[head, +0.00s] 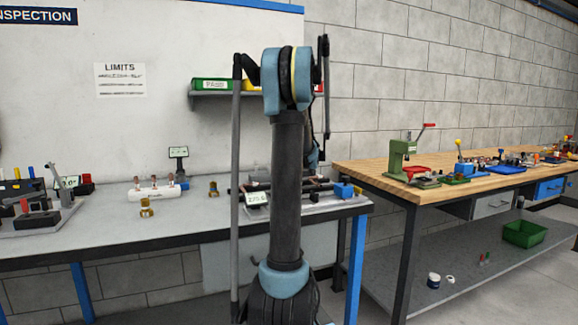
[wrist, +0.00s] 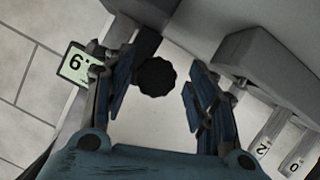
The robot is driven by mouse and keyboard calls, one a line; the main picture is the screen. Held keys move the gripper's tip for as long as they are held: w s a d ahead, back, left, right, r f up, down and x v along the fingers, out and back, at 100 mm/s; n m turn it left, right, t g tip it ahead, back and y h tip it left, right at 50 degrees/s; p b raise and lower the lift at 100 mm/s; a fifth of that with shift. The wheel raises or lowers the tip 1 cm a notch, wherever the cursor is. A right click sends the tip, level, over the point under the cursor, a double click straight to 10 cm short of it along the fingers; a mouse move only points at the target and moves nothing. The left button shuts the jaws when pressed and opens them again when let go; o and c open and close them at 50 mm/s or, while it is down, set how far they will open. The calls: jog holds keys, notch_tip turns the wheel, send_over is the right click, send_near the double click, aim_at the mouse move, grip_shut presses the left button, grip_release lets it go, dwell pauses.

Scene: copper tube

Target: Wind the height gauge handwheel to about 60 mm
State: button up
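In the wrist view, a black knob with a lobed rim (wrist: 156,77), which looks like the handwheel, lies between the fingers of my gripper (wrist: 158,86). My gripper is open, with a visible gap between the knob and each finger. A small pale green display (wrist: 75,65) at the left shows one large digit, a 6 or a 9 depending on which way up it is. A finger partly covers this display, so I cannot read the full value. In the head view my arm hides my gripper and much of the bench behind it.
A wooden bench (head: 350,175) with a green press (head: 398,158) stands at the right. In the wrist view, a grey block (wrist: 265,70) lies close to the right finger.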

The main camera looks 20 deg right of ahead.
jog(key=shift+d, duration=0.15)
jog(key=shift+s, duration=0.1)
jog(key=v, duration=0.7)
jog(key=shift+s+r, duration=0.15)
jog(key=shift+s, duration=0.1)
dwell(0.4)
jog(key=s+a+r+n+h, duration=0.1)
jog(key=s+a+r+h, duration=0.25)
jog(key=s+a, duration=0.4)
jog(key=shift+h, duration=0.25)
jog(key=shift+s+d+f+x, duration=0.15)
jog(key=shift+d+f+x, duration=0.1)
jog(key=shift+x, duration=2.55)
jog(key=shift+s+d+f+x, duration=0.15)
jog(key=shift+d+x, duration=0.1)
jog(key=shift+x, duration=2.6)
jog(key=shift+s+d+f+x, duration=0.2)
jog(key=shift+d+x, duration=0.05)
jog(key=shift+x, duration=2.55)
